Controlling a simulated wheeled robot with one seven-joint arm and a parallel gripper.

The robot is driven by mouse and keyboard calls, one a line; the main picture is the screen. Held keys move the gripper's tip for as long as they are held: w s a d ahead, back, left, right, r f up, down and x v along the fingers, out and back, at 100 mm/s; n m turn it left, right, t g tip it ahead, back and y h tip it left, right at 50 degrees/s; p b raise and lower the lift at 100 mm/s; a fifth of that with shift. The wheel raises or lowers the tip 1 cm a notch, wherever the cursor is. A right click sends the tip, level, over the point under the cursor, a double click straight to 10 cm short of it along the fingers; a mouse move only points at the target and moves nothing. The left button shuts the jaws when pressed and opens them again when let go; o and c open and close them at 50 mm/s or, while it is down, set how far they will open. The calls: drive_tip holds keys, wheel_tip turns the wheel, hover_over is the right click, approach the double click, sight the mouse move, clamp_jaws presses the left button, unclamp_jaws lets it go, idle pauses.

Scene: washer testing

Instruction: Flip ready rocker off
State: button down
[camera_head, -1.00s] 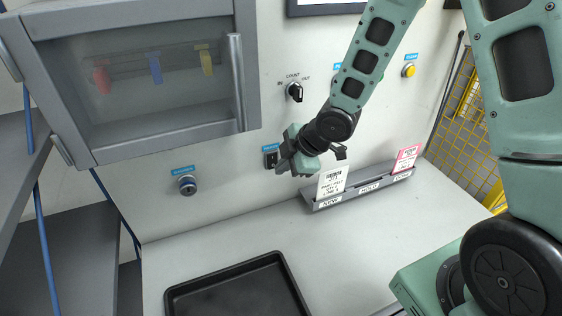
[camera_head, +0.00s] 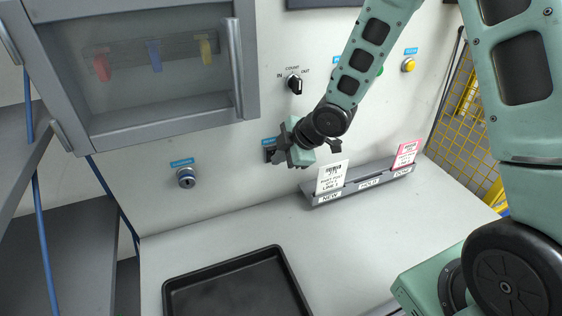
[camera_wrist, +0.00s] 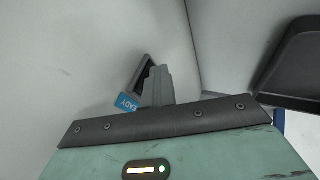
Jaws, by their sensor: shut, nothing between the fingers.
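The ready rocker (camera_head: 269,151) is a small dark switch under a blue label on the light wall panel, partly hidden by my gripper in the head view. In the wrist view the rocker's dark frame (camera_wrist: 142,76) stands beside the blue READY label (camera_wrist: 127,102). My gripper (camera_head: 275,158) is shut and empty, with its fingertips right at the rocker. In the wrist view the shut fingers (camera_wrist: 160,86) overlap the rocker's frame. I cannot tell whether they touch it, and the rocker's tilt is hidden.
A key switch (camera_head: 186,178) is left of the rocker, and a selector knob (camera_head: 294,84) is above it. A glass-door cabinet (camera_head: 150,75) is at upper left. A card rack (camera_head: 365,184) and a black tray (camera_head: 235,290) are on the counter. A yellow button (camera_head: 408,65) is at upper right.

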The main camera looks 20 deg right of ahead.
drive_tip(key=shift+r+p, duration=0.75)
drive_tip(key=shift+r, duration=0.2)
drive_tip(key=shift+s, duration=0.1)
